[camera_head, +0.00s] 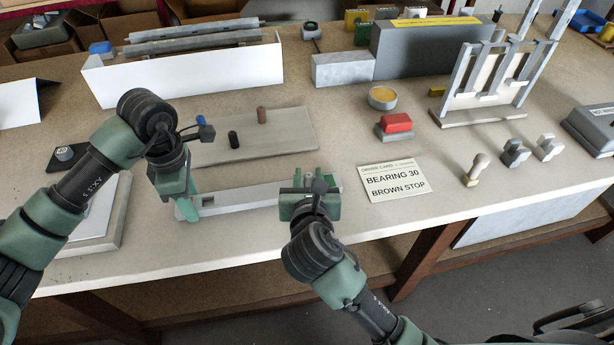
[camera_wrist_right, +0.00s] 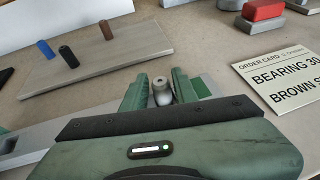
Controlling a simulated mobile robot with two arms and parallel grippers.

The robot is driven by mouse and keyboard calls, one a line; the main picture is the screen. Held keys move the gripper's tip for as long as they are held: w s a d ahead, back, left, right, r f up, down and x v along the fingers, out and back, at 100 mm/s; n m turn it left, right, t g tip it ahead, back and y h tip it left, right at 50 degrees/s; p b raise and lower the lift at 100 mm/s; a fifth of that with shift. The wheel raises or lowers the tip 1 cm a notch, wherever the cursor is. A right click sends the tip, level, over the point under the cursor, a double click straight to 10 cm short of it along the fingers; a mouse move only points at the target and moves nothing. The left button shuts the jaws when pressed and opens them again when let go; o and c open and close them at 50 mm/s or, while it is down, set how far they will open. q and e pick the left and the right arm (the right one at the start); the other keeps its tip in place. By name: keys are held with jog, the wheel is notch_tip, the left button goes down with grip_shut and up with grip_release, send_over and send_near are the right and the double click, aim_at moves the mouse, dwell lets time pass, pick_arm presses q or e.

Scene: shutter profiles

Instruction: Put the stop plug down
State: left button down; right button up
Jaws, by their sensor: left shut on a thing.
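A brown plug (camera_head: 262,115), a black plug (camera_head: 233,139) and a blue plug (camera_head: 200,120) stand on a grey board; all three also show in the right wrist view, the brown one (camera_wrist_right: 107,28) at right. A long pale grey profile (camera_head: 240,198) lies in front of the board. My left gripper (camera_head: 187,208) points down at the profile's left end and is shut on it; its fingertips are partly hidden. My right gripper (camera_head: 312,190) is over the profile's right end. In the right wrist view, a small grey cylinder (camera_wrist_right: 161,90) shows between its fingers; contact is unclear.
An order card (camera_head: 393,180) reading "BEARING 30, BROWN STOP" lies right of my right gripper. A red-topped block (camera_head: 396,124), a yellow-topped tin (camera_head: 382,97) and a wooden-handled stamp (camera_head: 477,169) stand further right. The grey board (camera_head: 285,143) has bare space.

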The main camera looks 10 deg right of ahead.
pick_arm(q)
jog(key=shift+w+f, duration=0.1)
pick_arm(e)
jog(key=v, duration=0.7)
jog(key=shift+s+f, duration=0.1)
jog(key=shift+s, duration=0.15)
pick_arm(q)
jog(key=c, duration=0.7)
grip_release()
jog(key=shift+c, duration=0.2)
jog(key=shift+r+p, duration=1.8)
jog(key=shift+r, duration=1.75)
pick_arm(e)
notch_tip(320, 180, up, 4)
jog(key=shift+f, duration=0.2)
